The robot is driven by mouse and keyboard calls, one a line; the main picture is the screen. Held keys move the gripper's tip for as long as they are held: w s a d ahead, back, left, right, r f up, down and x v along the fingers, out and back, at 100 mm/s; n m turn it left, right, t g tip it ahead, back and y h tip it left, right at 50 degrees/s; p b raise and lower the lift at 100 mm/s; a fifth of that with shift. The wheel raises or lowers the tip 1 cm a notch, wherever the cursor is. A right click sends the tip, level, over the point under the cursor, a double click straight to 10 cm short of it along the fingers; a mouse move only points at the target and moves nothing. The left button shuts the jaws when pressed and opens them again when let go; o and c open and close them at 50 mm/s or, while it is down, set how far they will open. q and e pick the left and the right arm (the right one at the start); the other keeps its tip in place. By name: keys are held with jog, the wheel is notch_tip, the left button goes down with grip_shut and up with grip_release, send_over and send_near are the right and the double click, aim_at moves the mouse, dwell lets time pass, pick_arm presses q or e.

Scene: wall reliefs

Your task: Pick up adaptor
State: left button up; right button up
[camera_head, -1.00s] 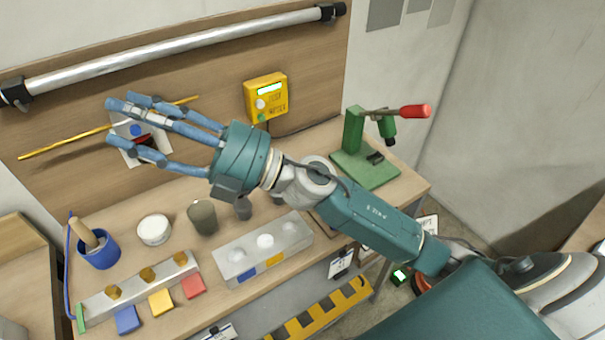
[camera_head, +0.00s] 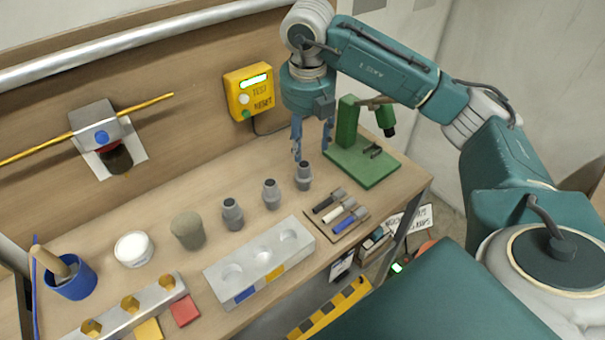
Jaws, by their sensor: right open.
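Three grey stepped fittings that look like adaptors stand upright in a row on the wooden bench: the left one (camera_head: 232,213), the middle one (camera_head: 271,194) and the right one (camera_head: 304,176). My right gripper (camera_head: 311,150) points down just behind the right adaptor, with its blue fingers apart and nothing seen between them. The fingertips are close to the right adaptor's top; I cannot tell if they touch. My left gripper is out of view.
A green press (camera_head: 365,160) stands right of the gripper. A metal block with round recesses (camera_head: 225,290) lies in front of the adaptors, beside a small tool tray (camera_head: 336,237). A brown-grey cylinder (camera_head: 187,230) and white jar (camera_head: 133,249) stand left. A yellow tester (camera_head: 249,92) hangs behind.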

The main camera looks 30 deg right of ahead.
aim_at(304, 165)
jog(key=f, duration=0.3)
jog(key=shift+w+d, duration=0.1)
jog(key=shift+w, duration=0.1)
jog(key=shift+f+p, duration=0.25)
jog(key=shift+p, duration=0.25)
jog(key=f, duration=0.1)
jog(key=f+p, duration=0.1)
jog(key=f, duration=0.1)
jog(key=f+p, duration=0.1)
jog(key=shift+w+a+f, duration=0.1)
jog(key=shift+a+f, duration=0.05)
jog(key=shift+a, duration=0.15)
jog(key=shift+f, duration=0.25)
jog(key=c, duration=1.2)
